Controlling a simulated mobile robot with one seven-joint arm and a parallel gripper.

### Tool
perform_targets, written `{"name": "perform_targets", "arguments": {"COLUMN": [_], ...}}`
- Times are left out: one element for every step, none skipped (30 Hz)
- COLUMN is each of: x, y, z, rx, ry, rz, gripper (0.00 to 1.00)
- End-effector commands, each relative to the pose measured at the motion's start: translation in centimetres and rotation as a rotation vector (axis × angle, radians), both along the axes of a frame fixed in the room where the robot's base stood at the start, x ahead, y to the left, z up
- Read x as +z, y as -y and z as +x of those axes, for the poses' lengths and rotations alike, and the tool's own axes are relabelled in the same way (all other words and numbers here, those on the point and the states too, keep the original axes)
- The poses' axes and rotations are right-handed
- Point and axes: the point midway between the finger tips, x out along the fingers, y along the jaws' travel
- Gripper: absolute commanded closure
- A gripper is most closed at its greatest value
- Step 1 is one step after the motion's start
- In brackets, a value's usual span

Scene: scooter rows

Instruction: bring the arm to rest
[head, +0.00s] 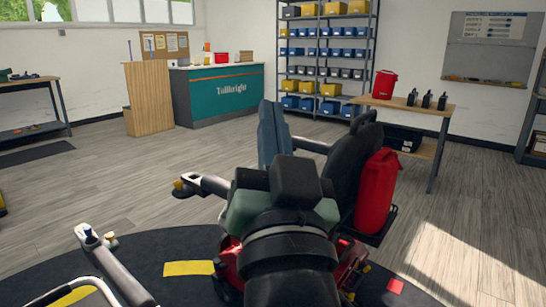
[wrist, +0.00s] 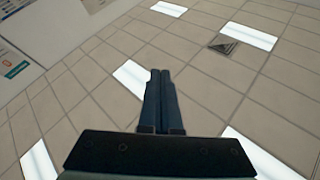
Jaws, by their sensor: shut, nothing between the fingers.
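My gripper (head: 271,115) shows in the head view as slate-blue fingers pointing up, in front of a scooter with a black seat (head: 360,150). In the wrist view my gripper (wrist: 160,75) has its two fingers pressed together, with nothing between them. It points towards the ceiling (wrist: 215,95). My black and green arm parts fill the lower middle of the head view and hide much of the scooter. I cannot tell how far the gripper is from the seat.
A red bag (head: 375,190) hangs behind the scooter seat. Handlebars (head: 115,270) of another scooter stand at the lower left. A teal counter (head: 218,95), a shelf rack (head: 325,60) and a wooden table (head: 420,108) stand farther back. The wood floor (head: 120,185) at left is open.

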Motion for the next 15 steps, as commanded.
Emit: {"name": "perform_targets", "arguments": {"x": [3.4,5.2,7.4,9.0,10.4,12.8,14.2,15.2,16.4,17.3,18.2,19.4,20.4,21.3,22.5], "y": [-0.2,-0.2,-0.1,-0.1,0.0,0.1,0.1,0.1,0.1,0.1,0.1,0.1,0.1,0.1,0.1], "z": [-2.5,-4.0,-6.1,-7.8,-9.6,-10.5,-10.0,-9.9,-9.8,-9.8,-9.8,-9.8,-9.7,-9.7,-9.7], "rx": [-0.054,-0.091,-0.147,-0.189,-0.234,-0.265,-0.258,-0.256,-0.255,-0.255,-0.254,-0.253,-0.252,-0.252,-0.252], "ry": [0.104,0.162,0.239,0.295,0.352,0.378,0.364,0.36,0.359,0.358,0.357,0.357,0.356,0.355,0.355], "rz": [-0.059,-0.095,-0.139,-0.169,-0.196,-0.216,-0.213,-0.212,-0.211,-0.21,-0.211,-0.21,-0.209,-0.21,-0.209], "gripper": [1.0,1.0,1.0,1.0,1.0,1.0,1.0,1.0,1.0,1.0,1.0,1.0,1.0,1.0,1.0]}}
